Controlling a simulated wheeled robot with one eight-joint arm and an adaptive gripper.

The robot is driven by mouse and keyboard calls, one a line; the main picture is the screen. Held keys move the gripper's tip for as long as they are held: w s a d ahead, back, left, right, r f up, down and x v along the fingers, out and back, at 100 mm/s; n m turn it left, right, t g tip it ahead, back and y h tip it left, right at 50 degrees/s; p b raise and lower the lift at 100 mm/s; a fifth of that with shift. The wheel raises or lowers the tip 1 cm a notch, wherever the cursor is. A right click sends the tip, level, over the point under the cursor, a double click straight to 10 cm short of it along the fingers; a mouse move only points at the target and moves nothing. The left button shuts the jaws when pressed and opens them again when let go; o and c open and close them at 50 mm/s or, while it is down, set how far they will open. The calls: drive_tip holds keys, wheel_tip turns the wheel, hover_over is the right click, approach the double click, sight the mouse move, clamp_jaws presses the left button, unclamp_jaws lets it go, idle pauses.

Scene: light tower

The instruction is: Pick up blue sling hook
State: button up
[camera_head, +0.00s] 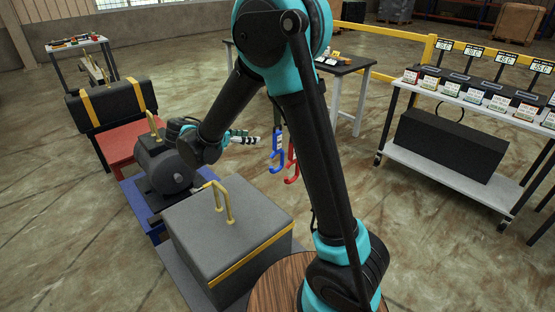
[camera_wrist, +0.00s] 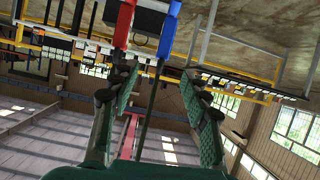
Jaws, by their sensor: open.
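The blue sling hook (camera_head: 276,152) hangs from a dark strap in the head view, just right of my gripper (camera_head: 246,138). A red hook (camera_head: 292,164) hangs close beside it on the right. In the wrist view, which is upside down, the blue hook (camera_wrist: 168,32) lies past the fingertips at the top, near the right finger. The red hook (camera_wrist: 123,25) lies to its left, near the left finger. My gripper (camera_wrist: 158,74) is open with nothing held. A dark strap passes through the view between the fingers; I cannot tell its depth.
A grey box with a yellow handle (camera_head: 228,220) stands in front below my arm. A dark motor (camera_head: 165,165) and a black case with yellow straps (camera_head: 110,103) stand at the left. A white cart (camera_head: 440,168) holds several labelled items at the right. The floor between is clear.

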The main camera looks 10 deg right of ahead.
sight(274, 137)
drive_tip(key=x, duration=1.6)
drive_tip(key=shift+w+a, duration=0.1)
drive_tip(key=shift+w, duration=0.4)
drive_tip(key=shift+c, duration=0.6)
clamp_jaws()
